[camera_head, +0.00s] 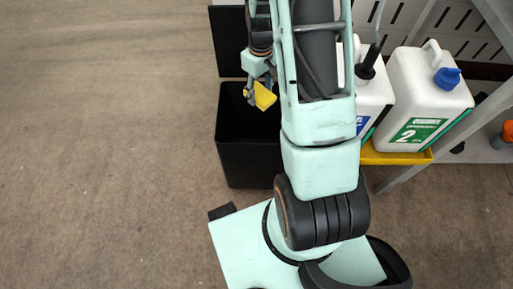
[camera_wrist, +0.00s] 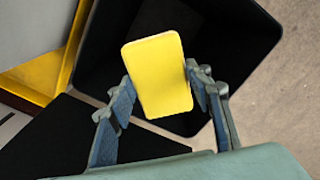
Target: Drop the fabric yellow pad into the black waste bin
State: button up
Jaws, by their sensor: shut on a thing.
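The yellow pad (camera_head: 263,96) is in my gripper (camera_head: 259,90), above the open top of the black waste bin (camera_head: 252,162) in the head view. In the wrist view the pad (camera_wrist: 158,75) is pinched between the two fingers of my gripper (camera_wrist: 160,88), and the bin's dark opening (camera_wrist: 215,50) lies behind and below it. The pad appears to be clear of the bin's walls. The bin's floor is too dark to make out.
White jugs, one with a blue cap (camera_head: 430,95), stand on a yellow tray (camera_head: 395,157) to the right of the bin. The bin's black lid (camera_head: 228,42) stands at its back. The brown floor (camera_head: 100,150) to the left is clear.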

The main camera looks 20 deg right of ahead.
notch_tip(320, 180, down, 5)
jog(key=b, duration=0.3)
jog(key=shift+f, duration=0.15)
jog(key=o, duration=1.2)
notch_tip(320, 180, up, 12)
jog(key=shift+r, duration=0.1)
